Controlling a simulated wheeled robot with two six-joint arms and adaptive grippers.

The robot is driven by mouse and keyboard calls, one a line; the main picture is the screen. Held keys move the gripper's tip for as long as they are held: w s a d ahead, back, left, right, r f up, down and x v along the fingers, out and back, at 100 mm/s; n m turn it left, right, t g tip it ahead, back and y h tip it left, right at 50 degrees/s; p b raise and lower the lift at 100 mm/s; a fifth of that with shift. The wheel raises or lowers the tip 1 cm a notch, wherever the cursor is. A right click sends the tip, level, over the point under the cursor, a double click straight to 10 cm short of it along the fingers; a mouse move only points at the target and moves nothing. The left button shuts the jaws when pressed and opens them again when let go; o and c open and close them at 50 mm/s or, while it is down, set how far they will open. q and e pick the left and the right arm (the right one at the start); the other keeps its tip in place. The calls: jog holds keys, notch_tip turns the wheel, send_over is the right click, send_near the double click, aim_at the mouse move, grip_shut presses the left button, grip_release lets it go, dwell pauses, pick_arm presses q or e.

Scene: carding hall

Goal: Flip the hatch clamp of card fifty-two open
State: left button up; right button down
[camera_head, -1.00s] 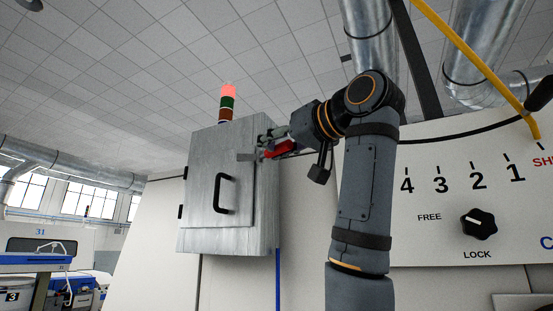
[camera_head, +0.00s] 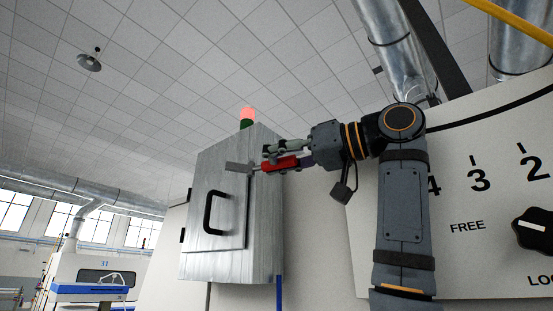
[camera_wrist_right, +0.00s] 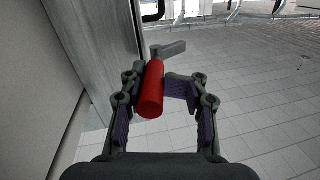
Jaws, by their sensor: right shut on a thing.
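The hatch clamp has a red handle (camera_head: 281,163) and a flat grey metal plate (camera_head: 239,167). It sits at the upper right of the hatch door (camera_head: 221,190) on a grey metal box. My right gripper (camera_head: 268,157) is at the red handle. In the right wrist view the red handle (camera_wrist_right: 153,90) lies between the two fingers of the gripper (camera_wrist_right: 152,84), which is shut on it. The grey plate (camera_wrist_right: 170,48) sticks out beyond the fingertips. The door looks closed against the box. My left gripper is not in view.
A black pull handle (camera_head: 208,212) stands out from the door. A signal lamp with a lit red top (camera_head: 248,114) shows above the box. A pale panel with a black FREE/LOCK knob (camera_head: 538,229) is at the right.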

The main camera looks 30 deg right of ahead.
jog(key=shift+w+f, duration=0.1)
dwell(0.3)
jog(key=c, duration=1.3)
grip_release()
jog(key=shift+o, duration=0.4)
jog(key=shift+w+d+f, duration=0.1)
jog(key=shift+w+d, duration=0.05)
jog(key=shift+w, duration=0.3)
jog(key=shift+s, duration=0.15)
